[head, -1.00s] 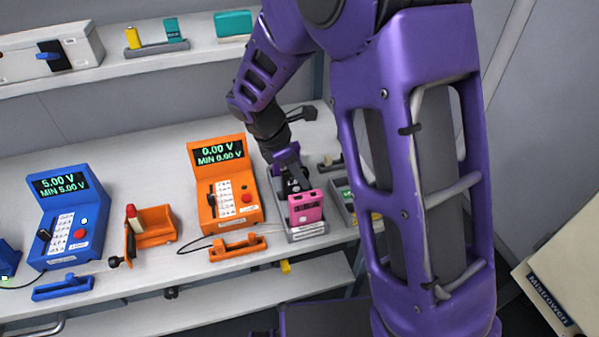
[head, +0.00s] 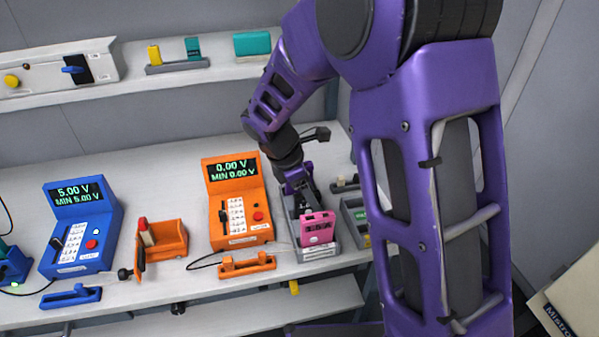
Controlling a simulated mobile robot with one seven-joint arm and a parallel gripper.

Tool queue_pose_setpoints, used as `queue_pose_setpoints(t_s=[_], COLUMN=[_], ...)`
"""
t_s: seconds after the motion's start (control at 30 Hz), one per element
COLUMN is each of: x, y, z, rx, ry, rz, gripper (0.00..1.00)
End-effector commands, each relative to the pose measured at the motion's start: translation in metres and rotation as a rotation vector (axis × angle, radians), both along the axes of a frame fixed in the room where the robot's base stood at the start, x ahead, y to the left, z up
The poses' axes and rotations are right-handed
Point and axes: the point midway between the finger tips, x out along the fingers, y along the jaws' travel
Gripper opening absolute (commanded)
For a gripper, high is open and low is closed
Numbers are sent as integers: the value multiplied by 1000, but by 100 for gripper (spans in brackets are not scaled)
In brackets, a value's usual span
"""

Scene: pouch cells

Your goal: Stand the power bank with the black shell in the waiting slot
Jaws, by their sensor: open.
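A grey tray (head: 333,254) with a pale label on its front stands on the bench right of the orange meter. A pink power bank (head: 318,228) stands at its front end. My gripper (head: 305,201) is open and low over the tray, just behind the pink power bank. Dark shapes show at the gripper, but I cannot tell a black-shelled power bank from the dark fingers there. My arm and the pink power bank hide much of the tray's inside. I cannot make out which slot is the waiting slot.
An orange meter (head: 233,190) reads 0.00 V, and a blue meter (head: 82,220) reads 5.00 V. An orange holder (head: 170,240) stands between them. A second grey tray (head: 352,222) sits to the right, partly behind my arm. A rack (head: 178,68) is on the upper shelf.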

Motion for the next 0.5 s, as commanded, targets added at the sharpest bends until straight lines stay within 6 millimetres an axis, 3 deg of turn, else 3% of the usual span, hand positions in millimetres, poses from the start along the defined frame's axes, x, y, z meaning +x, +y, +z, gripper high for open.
queue_pose_setpoints(t_s=[0.5], x=[-8], y=[45], z=[111], rx=[4], ry=[-5], rz=[2], gripper=[62])
